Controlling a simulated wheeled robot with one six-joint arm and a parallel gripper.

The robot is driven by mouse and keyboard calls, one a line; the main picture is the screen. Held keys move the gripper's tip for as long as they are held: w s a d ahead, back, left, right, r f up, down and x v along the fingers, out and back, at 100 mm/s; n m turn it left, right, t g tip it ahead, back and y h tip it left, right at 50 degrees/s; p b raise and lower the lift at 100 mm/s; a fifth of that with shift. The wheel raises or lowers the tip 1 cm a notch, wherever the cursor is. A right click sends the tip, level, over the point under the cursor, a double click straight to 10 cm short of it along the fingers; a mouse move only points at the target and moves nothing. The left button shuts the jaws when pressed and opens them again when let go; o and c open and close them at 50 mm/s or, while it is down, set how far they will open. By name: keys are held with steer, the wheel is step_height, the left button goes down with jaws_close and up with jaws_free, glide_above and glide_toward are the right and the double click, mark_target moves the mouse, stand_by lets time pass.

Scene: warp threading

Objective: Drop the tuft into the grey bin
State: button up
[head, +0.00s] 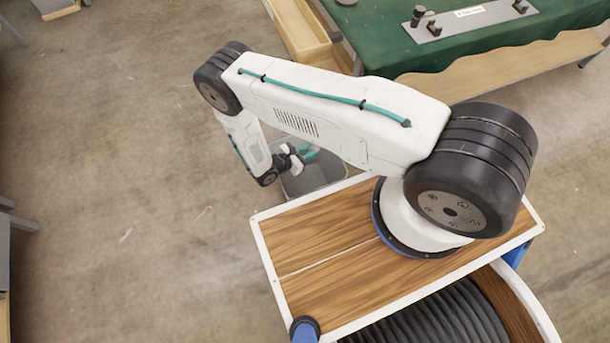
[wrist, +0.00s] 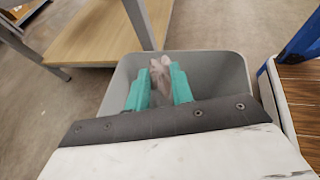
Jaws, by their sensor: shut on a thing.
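The grey bin (head: 322,172) stands on the floor beside my wooden-topped base, partly hidden by my arm in the head view. In the wrist view the grey bin (wrist: 226,68) opens right below my gripper. My gripper (wrist: 160,82) has teal fingers and is shut on a pale, greyish-pink tuft (wrist: 158,70). The tuft sticks out past the fingertips and lies over the bin's opening in the wrist view. In the head view my gripper (head: 300,158) is at the bin, and the tuft cannot be made out there.
A table with a green cloth (head: 480,45) and a wooden lower shelf (head: 500,75) stands behind the bin. The shelf (wrist: 105,35) and a metal leg (wrist: 140,22) are close to the bin's far side. Open concrete floor (head: 120,170) lies to the left.

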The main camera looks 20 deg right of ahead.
steer(key=shift+f, duration=0.15)
steer(key=o, duration=1)
steer(key=v, duration=0.7)
steer(key=shift+s+a, duration=0.15)
steer(key=shift+a, duration=0.25)
